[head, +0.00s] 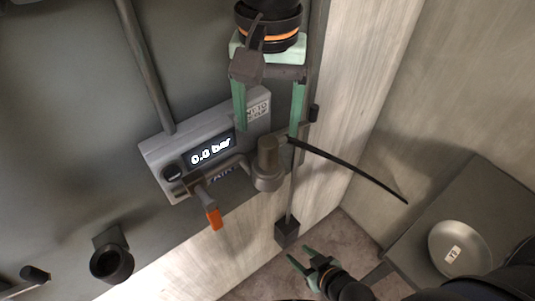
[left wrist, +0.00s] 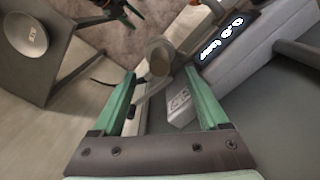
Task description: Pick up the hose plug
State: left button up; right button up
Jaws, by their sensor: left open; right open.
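The hose plug (head: 267,152) is a grey-brown cylinder with a thin black hose running off to the right. It sits upright at a round grey fitting (head: 268,181) beside the gauge unit; I cannot tell how firmly it is seated. In the left wrist view the plug (left wrist: 160,54) shows just beyond the fingertips. My left gripper (head: 268,133) is open and empty, its green fingers pointing towards the plug from above in the head view. The left gripper (left wrist: 160,73) also frames the plug in the left wrist view. My right gripper (head: 299,253) is open and empty, low down, away from the plug.
The grey gauge unit (head: 160,150) reads 0.0 bar and lies close to the left finger. A lever with an orange tip (head: 214,219) juts out below it. A metal bowl (head: 466,249) rests on a dark surface at right. A black ring holder (head: 111,263) is at lower left.

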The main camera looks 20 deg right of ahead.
aim_at(268, 141)
pick_arm(q)
jog(key=shift+w+f+p, duration=0.1)
jog(key=shift+f+p, duration=0.4)
jog(key=shift+f, duration=3.1)
jog(key=shift+c, duration=0.4)
grip_shut()
jog(key=shift+r, duration=0.1)
